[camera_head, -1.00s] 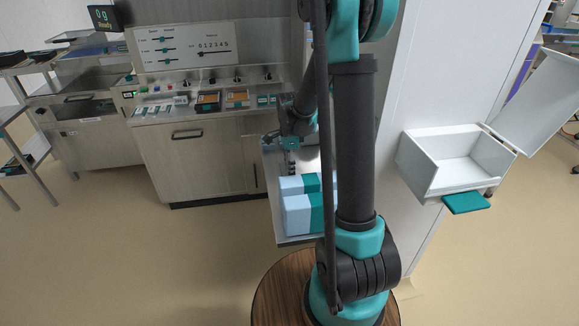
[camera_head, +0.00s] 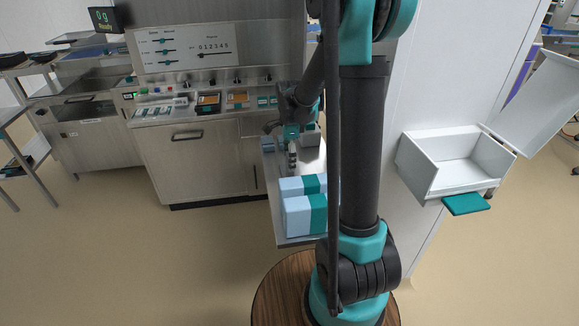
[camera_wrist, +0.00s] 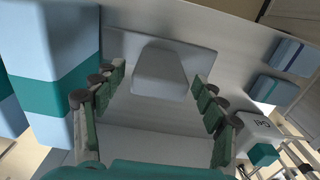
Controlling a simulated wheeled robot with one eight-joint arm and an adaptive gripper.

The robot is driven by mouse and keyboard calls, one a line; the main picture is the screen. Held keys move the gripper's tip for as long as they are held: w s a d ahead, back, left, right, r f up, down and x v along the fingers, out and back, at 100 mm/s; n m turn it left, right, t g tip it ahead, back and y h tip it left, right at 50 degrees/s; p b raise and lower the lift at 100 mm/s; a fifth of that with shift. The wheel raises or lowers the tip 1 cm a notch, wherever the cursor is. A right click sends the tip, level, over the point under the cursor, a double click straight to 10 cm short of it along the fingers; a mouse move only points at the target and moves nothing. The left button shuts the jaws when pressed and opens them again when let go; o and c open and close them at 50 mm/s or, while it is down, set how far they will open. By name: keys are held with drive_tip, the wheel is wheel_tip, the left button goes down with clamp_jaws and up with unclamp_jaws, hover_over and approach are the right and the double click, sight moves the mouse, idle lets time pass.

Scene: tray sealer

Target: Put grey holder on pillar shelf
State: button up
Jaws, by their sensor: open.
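A light grey block with a wide flat plate, which looks like the grey holder (camera_wrist: 160,75), lies on a grey surface in the wrist view. My gripper (camera_wrist: 158,78) is open, with its fingers on either side of the block and visible gaps to both sides. In the head view my gripper (camera_head: 292,168) points down over the grey shelf (camera_head: 290,240) beside the pillar (camera_head: 420,75); my arm hides part of that shelf. I cannot tell from the wrist view how far the fingertips are above the surface.
Blue-and-teal cartons (camera_head: 298,215) stand on the shelf's near part and close left of my fingers in the wrist view (camera_wrist: 50,60). Smaller blue boxes (camera_wrist: 287,55) and a white labelled box (camera_wrist: 258,135) lie right. An open white box (camera_head: 450,165) is on the pillar, a teal plate (camera_head: 466,203) below.

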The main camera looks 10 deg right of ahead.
wheel_tip(320, 180, up, 8)
drive_tip(key=shift+f, duration=0.1)
